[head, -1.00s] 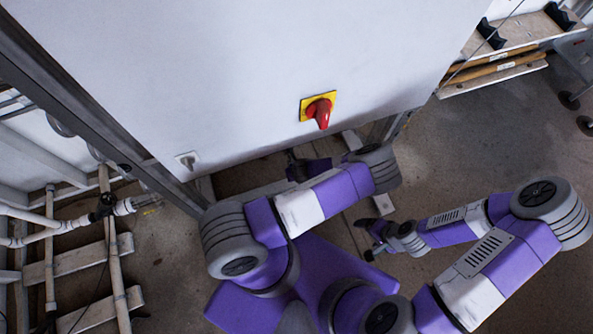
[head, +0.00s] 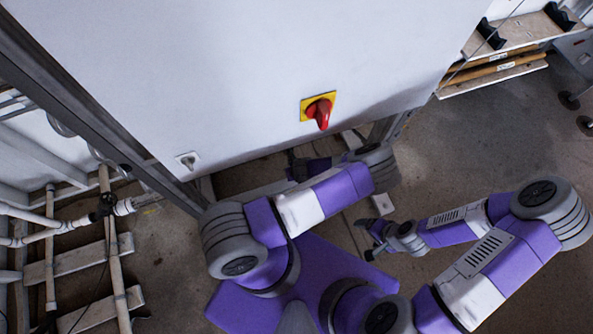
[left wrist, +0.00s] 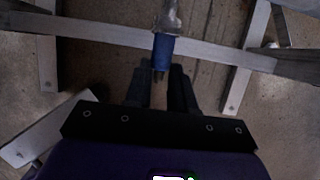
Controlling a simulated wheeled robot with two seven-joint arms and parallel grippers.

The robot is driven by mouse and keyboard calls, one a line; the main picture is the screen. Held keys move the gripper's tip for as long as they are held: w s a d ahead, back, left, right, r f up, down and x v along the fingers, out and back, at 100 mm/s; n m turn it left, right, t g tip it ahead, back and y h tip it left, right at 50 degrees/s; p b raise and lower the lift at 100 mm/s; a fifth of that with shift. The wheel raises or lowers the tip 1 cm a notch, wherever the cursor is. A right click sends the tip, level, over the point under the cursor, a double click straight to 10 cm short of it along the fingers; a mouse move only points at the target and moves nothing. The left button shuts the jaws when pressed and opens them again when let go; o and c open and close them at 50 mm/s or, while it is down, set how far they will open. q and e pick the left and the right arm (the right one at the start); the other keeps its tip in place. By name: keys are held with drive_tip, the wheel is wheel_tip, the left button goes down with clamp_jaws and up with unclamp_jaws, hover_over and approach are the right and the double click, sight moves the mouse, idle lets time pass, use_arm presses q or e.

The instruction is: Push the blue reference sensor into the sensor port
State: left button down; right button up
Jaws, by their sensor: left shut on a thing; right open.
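The blue reference sensor (left wrist: 163,47) shows in the left wrist view, at the upper middle just beyond my left fingertips. A grey, shiny fitting (left wrist: 169,15) lines up with its far end; I cannot tell whether this is part of the sensor or the sensor port. My left gripper (left wrist: 162,78) is shut on the near end of the sensor. In the head view my left gripper (head: 298,168) is dark and small, below the white cabinet's lower edge, and the sensor cannot be made out. My right gripper (head: 371,240) is open and empty, low over the floor.
The white cabinet (head: 240,80) with a red rotary switch (head: 319,112) overhangs my left gripper. Grey frame bars (left wrist: 100,32) cross beneath the sensor. White pipes (head: 105,230) stand at the left. A shelf (head: 500,70) is at the upper right.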

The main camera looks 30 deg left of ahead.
use_arm(q)
drive_tip(key=shift+w+a, duration=0.95)
drive_tip(key=shift+a, duration=0.25)
idle(0.4)
drive_tip(key=c, duration=0.9)
unclamp_jaws()
drive_tip(key=shift+o, duration=0.2)
drive_tip(key=p+v, duration=0.3)
drive_tip(key=v, duration=0.4)
drive_tip(key=shift+r, duration=0.25)
drive_tip(key=shift+s+d, duration=0.1)
drive_tip(key=shift+d, duration=0.05)
